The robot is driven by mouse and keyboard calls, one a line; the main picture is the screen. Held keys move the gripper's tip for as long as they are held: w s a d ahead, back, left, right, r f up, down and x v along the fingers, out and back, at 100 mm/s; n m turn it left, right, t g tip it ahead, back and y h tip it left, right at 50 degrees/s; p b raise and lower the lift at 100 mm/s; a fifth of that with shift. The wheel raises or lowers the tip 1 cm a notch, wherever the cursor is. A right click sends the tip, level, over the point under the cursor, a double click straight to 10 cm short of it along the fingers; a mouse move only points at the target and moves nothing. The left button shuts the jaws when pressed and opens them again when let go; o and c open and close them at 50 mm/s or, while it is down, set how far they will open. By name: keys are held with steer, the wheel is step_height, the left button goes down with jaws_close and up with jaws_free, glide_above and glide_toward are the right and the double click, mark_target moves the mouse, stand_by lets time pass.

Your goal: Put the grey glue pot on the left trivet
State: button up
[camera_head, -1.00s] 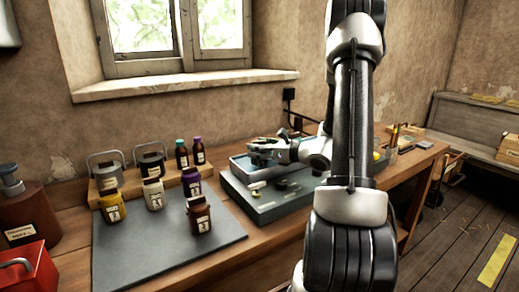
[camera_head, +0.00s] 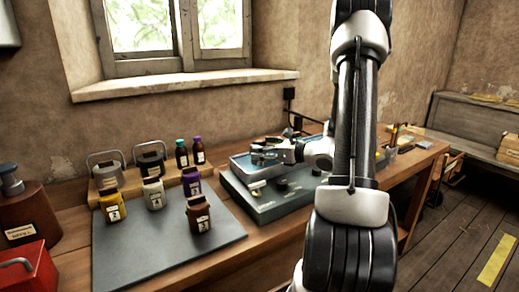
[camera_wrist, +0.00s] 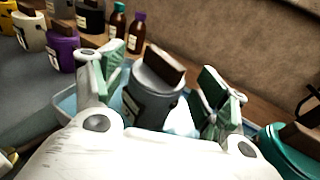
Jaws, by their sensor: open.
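In the wrist view a dark grey pot (camera_wrist: 150,93) with a brown stopper and a pale label stands in the light blue tray (camera_wrist: 66,103). My gripper (camera_wrist: 160,92) is open, with one green-padded finger on each side of this pot. I cannot tell whether either finger touches it. In the head view my gripper (camera_head: 268,152) is low over the blue tray (camera_head: 238,166), and the grey pot is hard to make out there. I cannot pick out the left trivet in either view.
Yellow (camera_head: 113,208), white (camera_head: 153,194), purple (camera_head: 192,184) and brown (camera_head: 199,214) jars stand left on a grey mat (camera_head: 160,258). A teal pot (camera_wrist: 288,150) is close right of my gripper.

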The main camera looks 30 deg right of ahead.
steer(key=v, duration=1)
steer(key=s+a+r+n+g+y, duration=0.2)
steer(key=s+a+r+n+g, duration=0.1)
steer(key=s+a+n+g, duration=1.25)
steer(key=s+d+r+n+t+h, duration=0.3)
steer(key=n+h, duration=0.5)
steer(key=n, duration=0.7)
step_height(320, 180, up, 4)
steer(key=shift+s+d+f+n+t+h, duration=0.15)
steer(key=shift+s+d+n+t+h, duration=0.15)
steer(key=shift+s+t, duration=0.7)
